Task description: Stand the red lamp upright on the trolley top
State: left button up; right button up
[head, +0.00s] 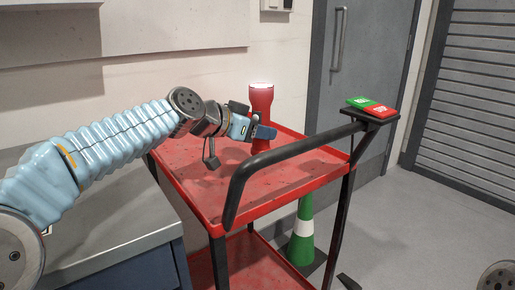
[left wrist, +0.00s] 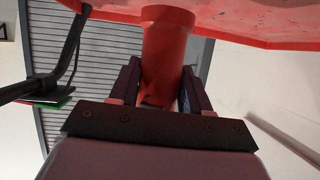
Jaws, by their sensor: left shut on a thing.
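The red lamp (head: 260,102) is upright over the far part of the red trolley top (head: 285,180), with its glowing white end up. My left gripper (head: 258,131) reaches in from the left and is shut on the lamp's body. In the left wrist view, the lamp (left wrist: 168,45) is between the two fingers of the left gripper (left wrist: 160,80). Its end meets the edge of the trolley top (left wrist: 260,22) there; I cannot tell whether it rests on it or is slightly above. My right gripper is not in view.
A green and white cone (head: 303,230) stands below. A grey-topped bench (head: 110,250) is at the left. The trolley top is otherwise clear.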

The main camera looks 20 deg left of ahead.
aim_at(254, 142)
pick_arm(q)
jog(key=shift+f+b, duration=0.45)
jog(key=shift+f, duration=1.4)
jog(key=shift+f, duration=0.1)
jog(key=o, duration=1.2)
jog(key=shift+r, duration=0.2)
jog(key=v, duration=0.7)
jog(key=shift+s+a, duration=0.15)
jog(key=shift+s, duration=0.1)
